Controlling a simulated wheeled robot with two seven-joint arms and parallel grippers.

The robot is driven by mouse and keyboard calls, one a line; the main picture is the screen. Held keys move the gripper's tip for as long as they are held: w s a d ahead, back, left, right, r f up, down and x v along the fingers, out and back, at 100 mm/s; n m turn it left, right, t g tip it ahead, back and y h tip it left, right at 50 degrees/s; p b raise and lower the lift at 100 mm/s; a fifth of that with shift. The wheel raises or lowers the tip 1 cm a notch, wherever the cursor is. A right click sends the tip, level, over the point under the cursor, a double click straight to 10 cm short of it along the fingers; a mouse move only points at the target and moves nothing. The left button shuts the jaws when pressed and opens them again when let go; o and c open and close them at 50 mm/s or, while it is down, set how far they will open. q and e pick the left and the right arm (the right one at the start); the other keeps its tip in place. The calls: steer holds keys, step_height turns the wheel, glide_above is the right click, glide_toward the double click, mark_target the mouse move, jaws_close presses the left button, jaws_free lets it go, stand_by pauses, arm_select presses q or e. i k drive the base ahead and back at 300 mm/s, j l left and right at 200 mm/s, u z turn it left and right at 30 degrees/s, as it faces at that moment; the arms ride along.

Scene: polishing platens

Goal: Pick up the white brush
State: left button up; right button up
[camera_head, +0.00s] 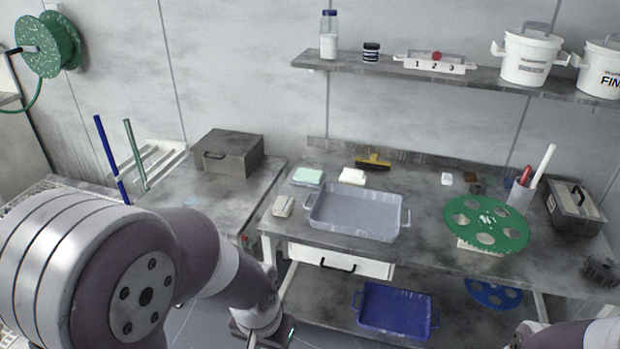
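A long white handle (544,163) stands tilted in a grey cup (519,196) on the right of the workbench, beside a red-handled item (525,175). It is the closest match to a white brush, but its lower end is hidden in the cup, so I cannot tell if it has bristles. My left arm reaches in from the left, with its dark gripper body (259,334) at the bottom edge, well away from the cup; its fingers do not show clearly. Only a piece of my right arm shows at the bottom right, below the bench; its fingers are out of view.
A green perforated disc (487,224) lies in front of the cup, and a grey lidded box (575,208) stands right of it. A grey tray (356,227) sits mid-bench, with a yellow-black scraper (373,163) behind. A shelf (450,78) holding white buckets (530,57) overhangs the back.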

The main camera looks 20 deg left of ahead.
mark_target(351, 177)
steer(key=i+j+z, duration=0.7)
steer(key=i+j, duration=0.25)
steer(key=i+j+z, duration=0.35)
steer(key=j, duration=0.35)
